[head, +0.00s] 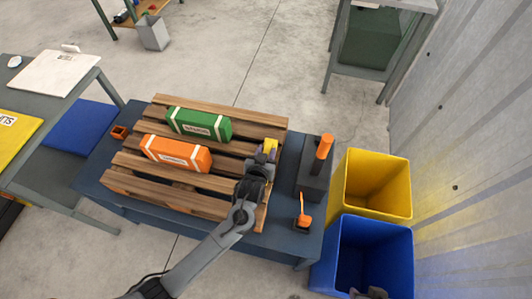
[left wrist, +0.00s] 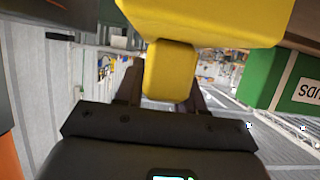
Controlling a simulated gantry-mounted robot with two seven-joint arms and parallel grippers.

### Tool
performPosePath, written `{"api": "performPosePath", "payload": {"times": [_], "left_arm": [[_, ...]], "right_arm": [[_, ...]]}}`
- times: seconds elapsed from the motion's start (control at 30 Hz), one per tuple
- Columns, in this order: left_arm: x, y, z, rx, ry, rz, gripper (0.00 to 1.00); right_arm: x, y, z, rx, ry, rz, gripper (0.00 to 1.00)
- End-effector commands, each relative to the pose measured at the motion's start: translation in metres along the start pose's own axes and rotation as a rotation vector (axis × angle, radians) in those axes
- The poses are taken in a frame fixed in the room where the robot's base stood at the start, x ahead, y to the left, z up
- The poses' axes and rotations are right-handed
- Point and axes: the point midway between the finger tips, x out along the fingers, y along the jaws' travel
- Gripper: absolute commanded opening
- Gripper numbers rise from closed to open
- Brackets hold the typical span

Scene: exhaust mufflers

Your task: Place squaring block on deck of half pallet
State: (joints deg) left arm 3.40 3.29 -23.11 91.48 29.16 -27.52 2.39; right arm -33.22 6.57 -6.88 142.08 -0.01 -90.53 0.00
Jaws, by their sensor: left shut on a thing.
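The half pallet (head: 135,186) of brown wooden slats lies on a dark blue table. My left gripper (head: 262,162) is over the right end of the pallet, shut on the yellow squaring block (head: 267,148). In the left wrist view, the two dark fingers (left wrist: 165,85) stand on either side of a narrow yellow stub under the block's wide yellow body (left wrist: 210,20). I cannot tell whether the block touches the deck. A small dark part at the bottom edge of the head view, perhaps my right gripper (head: 370,292), is cut off.
A green box (head: 200,124) and an orange box (head: 176,153) lie on the pallet, left of the block. A dark fixture with an orange cylinder (head: 323,147) and a small orange-handled item (head: 303,212) stand right of the pallet. Yellow (head: 405,187) and blue (head: 402,250) bins stand further right.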

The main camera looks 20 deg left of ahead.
Motion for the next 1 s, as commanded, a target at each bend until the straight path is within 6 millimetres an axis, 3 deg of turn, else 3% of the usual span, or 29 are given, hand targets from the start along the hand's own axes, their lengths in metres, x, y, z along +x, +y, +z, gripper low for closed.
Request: {"api": "performPosePath", "payload": {"times": [0.27,0.3,0.43,0.8,1.0], "left_arm": [[0.001,0.000,0.002,0.000,0.001,0.000,0.00],[0.001,0.000,0.003,0.000,-0.001,0.000,0.44],[0.001,0.000,0.003,0.000,-0.001,0.000,0.64],[-0.001,0.000,-0.002,0.000,0.001,0.000,0.64],[-0.024,0.000,-0.002,0.000,-0.001,0.000,0.64]], "right_arm": [[0.001,0.000,0.000,0.000,0.000,0.000,0.43],[0.000,0.000,0.000,0.000,0.000,0.000,0.43],[0.000,0.000,0.000,-0.001,0.000,0.001,0.43],[-0.001,0.002,0.000,-0.009,-0.001,0.007,0.43],[-0.009,0.003,-0.002,-0.009,-0.001,0.007,0.43]]}}
